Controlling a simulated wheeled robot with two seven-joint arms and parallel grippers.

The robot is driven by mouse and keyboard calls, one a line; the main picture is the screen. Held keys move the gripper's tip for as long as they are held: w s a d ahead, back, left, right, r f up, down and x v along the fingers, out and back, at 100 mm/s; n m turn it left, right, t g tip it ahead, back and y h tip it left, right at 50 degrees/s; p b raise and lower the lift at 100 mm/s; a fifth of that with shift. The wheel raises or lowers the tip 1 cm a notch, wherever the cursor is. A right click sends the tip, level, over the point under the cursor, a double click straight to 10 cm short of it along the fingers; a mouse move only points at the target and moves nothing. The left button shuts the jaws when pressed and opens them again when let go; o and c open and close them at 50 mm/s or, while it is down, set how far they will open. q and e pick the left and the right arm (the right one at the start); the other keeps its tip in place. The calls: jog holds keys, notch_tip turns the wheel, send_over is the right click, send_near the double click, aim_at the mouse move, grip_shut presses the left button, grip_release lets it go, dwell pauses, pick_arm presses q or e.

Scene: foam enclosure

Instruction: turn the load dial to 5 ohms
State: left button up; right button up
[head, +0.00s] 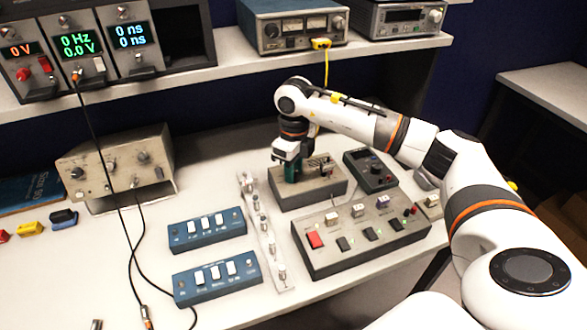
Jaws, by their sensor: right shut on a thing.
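My right gripper (288,163) points down over a grey box (312,193) in the middle of the table. It is shut on a dark green part (292,172) at the top of that box. The gripper hides much of this part, and I cannot tell whether it is the load dial. Small metal fittings stand on the box just right of the gripper. I cannot read any ohm marking or dial setting. My left gripper is not in view.
A grey panel (350,262) with a red button and several switches lies in front. Two blue switch boxes (206,229) and a pale strip with metal posts (262,226) lie left. A grey instrument (118,165) with cables stands further left. Shelves with instruments run behind.

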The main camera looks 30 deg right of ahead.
jog(key=shift+w+r, duration=0.1)
jog(key=o, duration=1)
notch_tip(320, 180, up, 12)
jog(key=shift+d+b, duration=0.15)
jog(key=shift+b, duration=0.85)
